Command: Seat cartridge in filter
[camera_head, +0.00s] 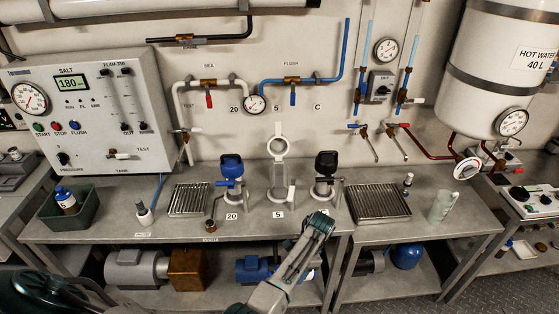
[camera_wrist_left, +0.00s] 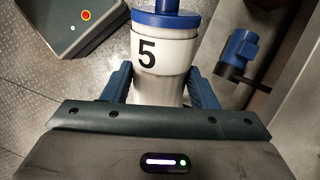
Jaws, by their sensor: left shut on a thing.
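In the left wrist view, my left gripper (camera_wrist_left: 160,88) is shut around a white cartridge (camera_wrist_left: 164,60) with a blue cap and a black 5. Its lower end is hidden by the gripper. I cannot make out the cartridge or the left fingertips in the head view, where an arm link of mine rises at the bottom centre. The middle filter housing (camera_head: 279,186), behind the 5 label, stands open with its ring-shaped lid (camera_head: 278,148) raised. My right gripper is not in view.
Grated trays (camera_head: 378,202) lie on the bench. A green bin (camera_head: 82,212) holds a blue-capped bottle (camera_head: 66,200). A blue pump (camera_head: 256,268) sits on the lower shelf.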

